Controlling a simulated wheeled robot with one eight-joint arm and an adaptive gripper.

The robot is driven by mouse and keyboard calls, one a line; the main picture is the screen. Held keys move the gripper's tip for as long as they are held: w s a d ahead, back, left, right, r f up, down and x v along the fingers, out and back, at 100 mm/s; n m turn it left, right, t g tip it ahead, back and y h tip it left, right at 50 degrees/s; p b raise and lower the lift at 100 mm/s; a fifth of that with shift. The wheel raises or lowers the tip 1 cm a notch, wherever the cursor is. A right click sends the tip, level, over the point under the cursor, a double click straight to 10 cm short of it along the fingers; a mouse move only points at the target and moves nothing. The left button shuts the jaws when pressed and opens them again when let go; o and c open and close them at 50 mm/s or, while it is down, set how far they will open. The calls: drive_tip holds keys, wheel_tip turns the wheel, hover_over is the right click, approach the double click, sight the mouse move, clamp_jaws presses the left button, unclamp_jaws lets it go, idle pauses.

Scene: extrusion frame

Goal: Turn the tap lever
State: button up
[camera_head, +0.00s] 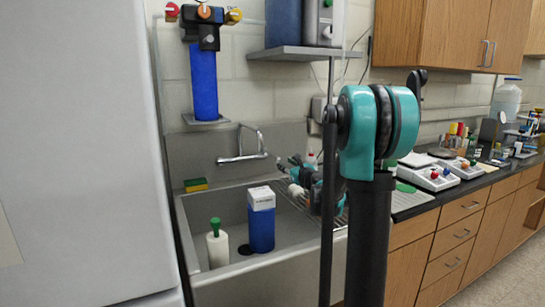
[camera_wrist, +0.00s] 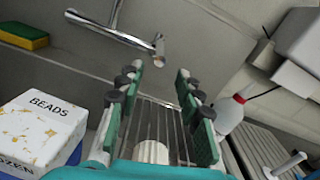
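The chrome tap (camera_head: 241,158) is mounted on the wall above the sink. In the wrist view the tap's bar (camera_wrist: 110,34) crosses the top, with a round end piece (camera_wrist: 159,45) at its right. I cannot clearly tell the lever from the tap's other parts. My gripper (camera_wrist: 160,72) is open with nothing between its green-padded fingers. The tap's right end shows just beyond the fingertips in the wrist view, apart from them. In the head view my gripper (camera_head: 299,174) is right of the tap, over the rack, partly hidden by my arm.
A blue and white bead box (camera_head: 261,222) and a white bottle with a green top (camera_head: 217,245) stand in the sink (camera_head: 190,225). A sponge (camera_head: 196,185) lies on the left ledge. A red-tipped white bottle (camera_wrist: 231,110) is close right of my gripper.

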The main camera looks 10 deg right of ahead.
sight(273, 155)
drive_tip(key=x, duration=1.2)
drive_tip(key=shift+w+a, duration=0.1)
drive_tip(key=shift+w, duration=0.15)
clamp_jaws()
